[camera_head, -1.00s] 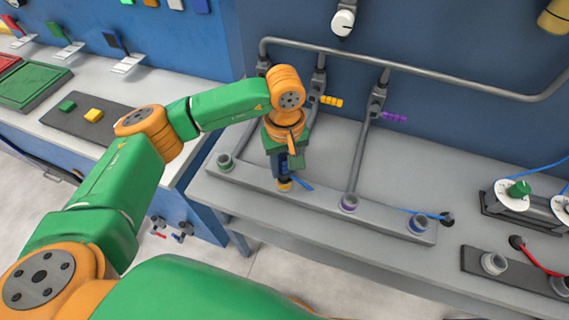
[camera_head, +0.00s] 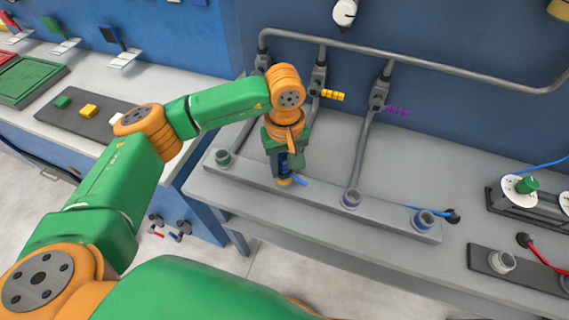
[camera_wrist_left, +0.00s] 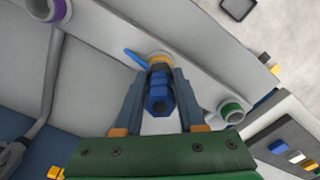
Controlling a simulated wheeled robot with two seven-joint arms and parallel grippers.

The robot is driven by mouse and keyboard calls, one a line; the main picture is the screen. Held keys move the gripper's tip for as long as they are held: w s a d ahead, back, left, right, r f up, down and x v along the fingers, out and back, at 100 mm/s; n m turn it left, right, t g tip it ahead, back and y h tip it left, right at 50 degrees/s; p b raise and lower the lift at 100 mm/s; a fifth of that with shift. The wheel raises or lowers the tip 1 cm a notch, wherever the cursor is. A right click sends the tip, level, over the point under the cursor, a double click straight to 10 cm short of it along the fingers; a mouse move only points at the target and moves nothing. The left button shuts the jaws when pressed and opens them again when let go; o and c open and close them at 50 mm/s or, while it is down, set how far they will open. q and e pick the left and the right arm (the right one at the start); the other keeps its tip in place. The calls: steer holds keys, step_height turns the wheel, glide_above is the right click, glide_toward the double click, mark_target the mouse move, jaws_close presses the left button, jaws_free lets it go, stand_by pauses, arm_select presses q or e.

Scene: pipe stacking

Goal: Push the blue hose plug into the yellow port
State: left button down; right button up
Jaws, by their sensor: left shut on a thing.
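My left gripper (camera_head: 284,167) points down at the grey port strip (camera_head: 316,201), above the yellow port (camera_head: 285,182). It is shut on the blue hose plug (camera_wrist_left: 160,95), whose hexagonal body shows between the two fingers in the left wrist view. The yellow port (camera_wrist_left: 161,58) shows there as a ring at the plug's far end. The plug is lined up with the port and appears to meet it; how deep it sits is hidden. A short blue hose piece (camera_wrist_left: 136,58) sticks out sideways near the port. My right gripper is out of view.
On the same strip are a green port (camera_head: 222,158), a purple port (camera_head: 350,199) and a blue port (camera_head: 424,219). Grey pipes (camera_head: 362,150) rise behind the strip to the blue wall. Dial units (camera_head: 519,190) stand at the right.

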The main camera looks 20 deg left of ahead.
arm_select(q)
steer(key=shift+c, duration=2.1)
jaws_free()
